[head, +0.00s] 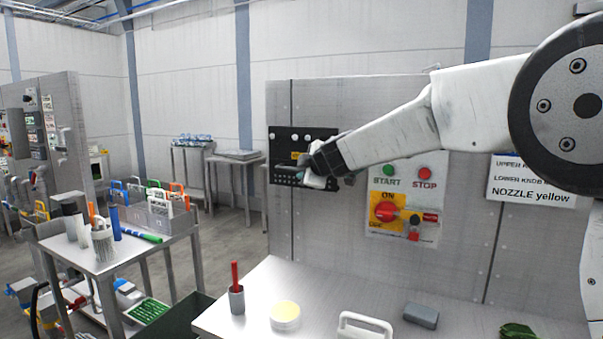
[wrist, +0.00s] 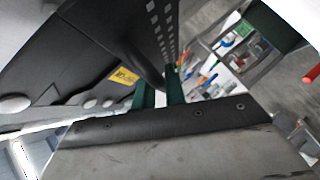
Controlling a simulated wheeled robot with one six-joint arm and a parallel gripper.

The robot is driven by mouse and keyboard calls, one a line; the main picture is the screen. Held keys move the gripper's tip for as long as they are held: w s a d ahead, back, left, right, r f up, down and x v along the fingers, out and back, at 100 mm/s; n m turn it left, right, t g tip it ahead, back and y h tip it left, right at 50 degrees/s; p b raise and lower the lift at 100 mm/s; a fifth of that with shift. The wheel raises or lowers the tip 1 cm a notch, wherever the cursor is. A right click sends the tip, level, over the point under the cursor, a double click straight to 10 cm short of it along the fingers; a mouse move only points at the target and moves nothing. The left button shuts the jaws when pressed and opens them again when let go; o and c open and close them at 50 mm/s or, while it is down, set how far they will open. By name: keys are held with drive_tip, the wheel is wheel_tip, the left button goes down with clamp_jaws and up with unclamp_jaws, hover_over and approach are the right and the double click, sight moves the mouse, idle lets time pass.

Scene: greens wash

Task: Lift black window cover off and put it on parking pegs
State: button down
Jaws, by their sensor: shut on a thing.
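The black window cover (head: 282,158) lies against the grey upright panel, left of the START and STOP buttons. It has a yellow label and rows of small light squares. White round heads show along its upper edge. My gripper (head: 318,167) is at the cover's right part and hides some of it. In the wrist view the cover (wrist: 70,58) fills the left side, and the green fingertips of my gripper (wrist: 162,88) are shut on its black handle. I cannot tell whether the cover is hooked on the pegs or just clear of them.
A red and yellow switch plate (head: 402,213) is right of the cover. Below, the steel counter (head: 262,290) holds a grey cup (head: 237,299), a yellow-topped round tub (head: 285,316), a white handled thing (head: 364,327) and a grey block (head: 420,316). A loaded side table (head: 120,262) stands left.

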drive_tip(key=shift+w+d, duration=0.25)
drive_tip(key=shift+w, duration=0.45)
drive_tip(key=shift+w+d, duration=0.25)
drive_tip(key=shift+w, duration=0.45)
drive_tip(key=shift+w+d, duration=0.25)
drive_tip(key=shift+w, duration=0.45)
drive_tip(key=shift+w+d, duration=0.1)
drive_tip(key=shift+w, duration=0.1)
drive_tip(key=shift+w+d, duration=0.25)
drive_tip(key=shift+w, duration=0.45)
drive_tip(key=shift+w+d, duration=0.25)
drive_tip(key=shift+w, duration=0.45)
drive_tip(key=shift+f, duration=0.1)
drive_tip(key=shift+f, duration=1.25)
drive_tip(key=shift+f, duration=0.25)
drive_tip(key=shift+f, duration=0.6)
drive_tip(key=shift+f, duration=0.15)
